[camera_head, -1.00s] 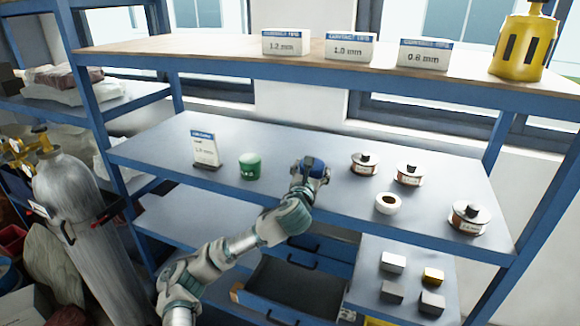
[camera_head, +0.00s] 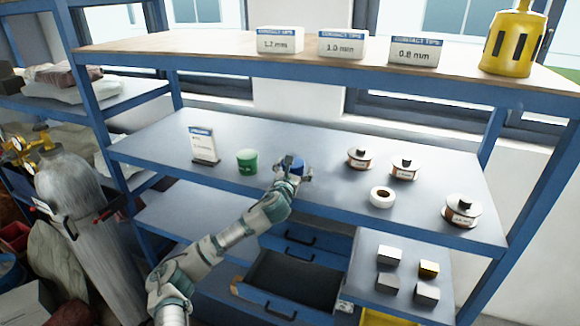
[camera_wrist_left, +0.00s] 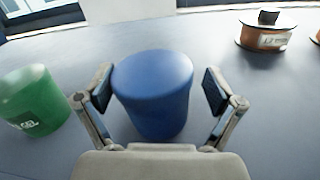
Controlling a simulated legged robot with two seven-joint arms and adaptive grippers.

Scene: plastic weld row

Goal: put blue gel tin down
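The blue gel tin (camera_head: 295,165) is on the middle shelf (camera_head: 330,195), to the right of a green tin (camera_head: 247,161). In the left wrist view the blue tin (camera_wrist_left: 155,95) stands upright between the fingers of my left gripper (camera_wrist_left: 160,95). A gap shows between the tin and the right finger; the left finger is very close to its side. The gripper looks open around the tin. In the head view my left gripper (camera_head: 292,172) partly hides the tin. The green tin also shows in the left wrist view (camera_wrist_left: 32,100). My right gripper is not in view.
A white sign card (camera_head: 203,145) stands left of the green tin. An open drawer (camera_head: 295,283) is below.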

